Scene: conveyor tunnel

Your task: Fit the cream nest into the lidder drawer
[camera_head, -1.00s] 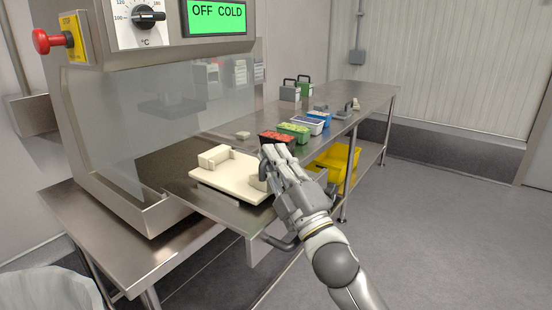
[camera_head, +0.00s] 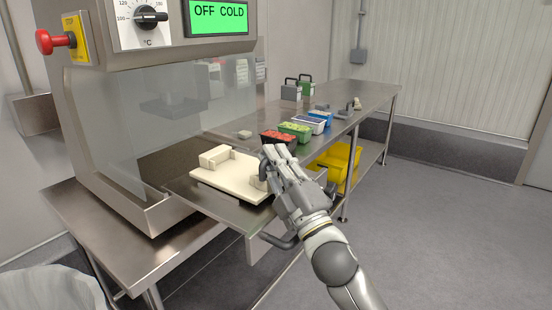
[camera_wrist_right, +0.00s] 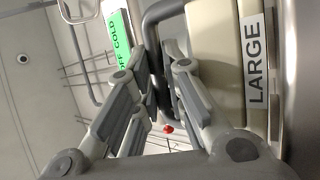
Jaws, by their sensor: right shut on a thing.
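The cream nest (camera_head: 225,176) is a flat slab with raised blocks at two ends. It is over the pulled-out steel lidder drawer (camera_head: 237,213); I cannot tell whether it is fully seated. My right gripper (camera_head: 270,160) is at its right end, shut on its dark handle. In the right wrist view the fingers of the right gripper (camera_wrist_right: 155,85) are on either side of the dark handle (camera_wrist_right: 152,40), beside the nest's cream side (camera_wrist_right: 218,60) with a "LARGE" label. The fingers hide part of the nest's right end. My left gripper is not in view.
The lidder (camera_head: 150,110) stands behind with a clear guard and an "OFF COLD" display (camera_head: 217,15). Filled trays (camera_head: 295,130) line the steel table (camera_head: 360,97) to the right. A yellow bin (camera_head: 340,165) sits below. The floor at right is free.

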